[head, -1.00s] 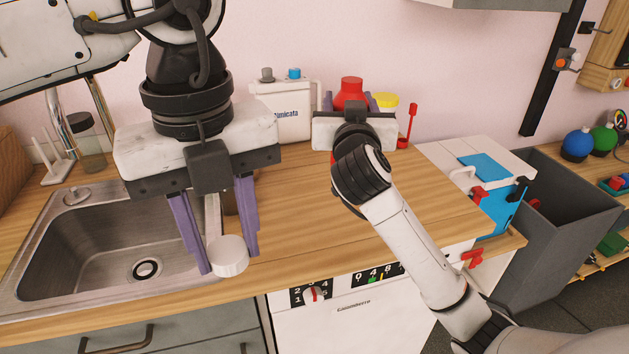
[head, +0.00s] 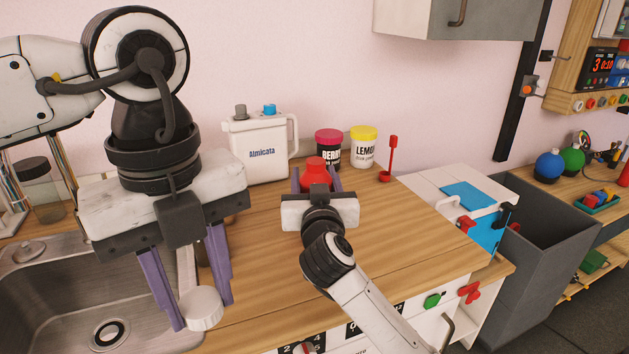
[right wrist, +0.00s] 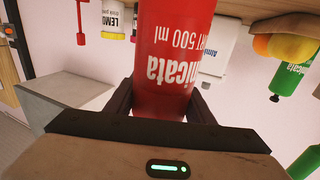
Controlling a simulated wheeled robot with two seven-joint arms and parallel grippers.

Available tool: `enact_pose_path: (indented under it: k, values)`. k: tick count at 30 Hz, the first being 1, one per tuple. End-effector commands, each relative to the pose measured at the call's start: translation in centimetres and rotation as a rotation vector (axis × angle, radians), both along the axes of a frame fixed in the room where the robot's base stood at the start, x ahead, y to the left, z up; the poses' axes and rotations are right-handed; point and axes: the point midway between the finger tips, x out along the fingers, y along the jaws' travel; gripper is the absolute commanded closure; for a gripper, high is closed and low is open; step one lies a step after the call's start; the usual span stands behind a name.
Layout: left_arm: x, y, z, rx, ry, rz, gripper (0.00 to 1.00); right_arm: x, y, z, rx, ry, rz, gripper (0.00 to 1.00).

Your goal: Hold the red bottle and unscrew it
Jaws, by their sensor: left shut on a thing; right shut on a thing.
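The red bottle (head: 316,172) stands out over the wooden counter in the head view, mostly hidden behind my right gripper. The right wrist view shows its red body (right wrist: 172,50) with white lettering, upside down in the picture. My right gripper (right wrist: 160,100) is shut on the bottle, one finger on each side. My left gripper (head: 197,300) is shut on a round white cap (head: 203,308) between its purple fingertips. It holds the cap near the sink's right edge, apart from the bottle. Whether the bottle touches the counter is hidden.
A white jug (head: 262,150), a dark red-lidded jar (head: 328,150) and a yellow-lidded jar (head: 364,148) stand along the wall. A red utensil (head: 389,158) is beside them. The sink (head: 50,300) is at left. A grey bin (head: 560,220) stands right. The counter's middle right is clear.

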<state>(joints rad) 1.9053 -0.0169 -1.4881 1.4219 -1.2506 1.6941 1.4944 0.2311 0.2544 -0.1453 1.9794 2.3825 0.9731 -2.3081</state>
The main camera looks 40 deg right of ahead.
Motion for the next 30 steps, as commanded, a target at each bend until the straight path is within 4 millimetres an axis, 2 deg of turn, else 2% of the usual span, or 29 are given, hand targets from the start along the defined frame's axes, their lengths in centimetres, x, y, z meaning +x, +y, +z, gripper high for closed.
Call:
enact_pose_path:
  k: [9, 10, 13, 24, 30]
  values:
    - [0.0, 0.0, 0.3, 0.0, 0.0, 0.0, 0.92, 0.0, 0.0, 0.2, -0.001, -0.006, 0.0, 1.0]
    - [0.0, 0.0, 0.3, 0.0, 0.0, 0.0, 0.92, 0.0, 0.0, -0.1, 0.001, -0.003, 0.0, 0.5]
    - [0.0, 0.0, 0.2, 0.0, 0.0, 0.0, 0.92, 0.0, 0.0, -0.1, 0.0, -0.004, 0.0, 0.33]
    - [0.0, 0.0, -0.1, 0.0, 0.0, 0.0, 0.92, 0.0, 0.0, 0.2, 0.0, -0.005, 0.0, 0.33]
    - [0.0, 0.0, 0.4, 0.0, 0.0, 0.0, 0.92, -2.8, 1.7, 0.2, 0.0, -0.001, 0.002, 0.33]
